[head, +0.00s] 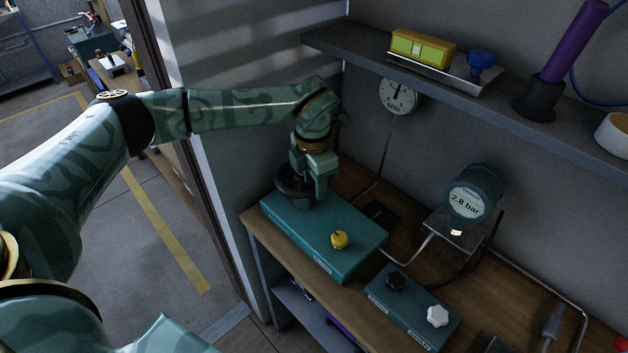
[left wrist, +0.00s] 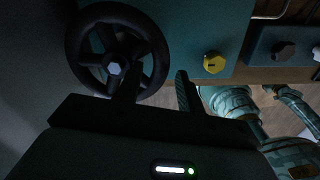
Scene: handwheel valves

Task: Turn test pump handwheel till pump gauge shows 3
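The dark handwheel (head: 291,186) stands on the left end of a teal block (head: 345,259) on the bench. In the left wrist view the handwheel (left wrist: 117,67) shows its rim, spokes and pale hub nut. My left gripper (head: 317,192) is at the handwheel's right side, pointing down. In the left wrist view its fingers (left wrist: 157,92) are apart, one overlapping the wheel and the other outside the rim; contact cannot be told. A round digital gauge (head: 467,203) reads 2.8 bar. My right gripper is not in view.
A yellow knob (head: 339,240) sits on the teal block. A smaller block (head: 411,307) carries a black knob (head: 395,281) and a white knob (head: 437,316). A dial gauge (head: 398,95) hangs on the wall below a loaded shelf (head: 440,92). Pipes run along the bench.

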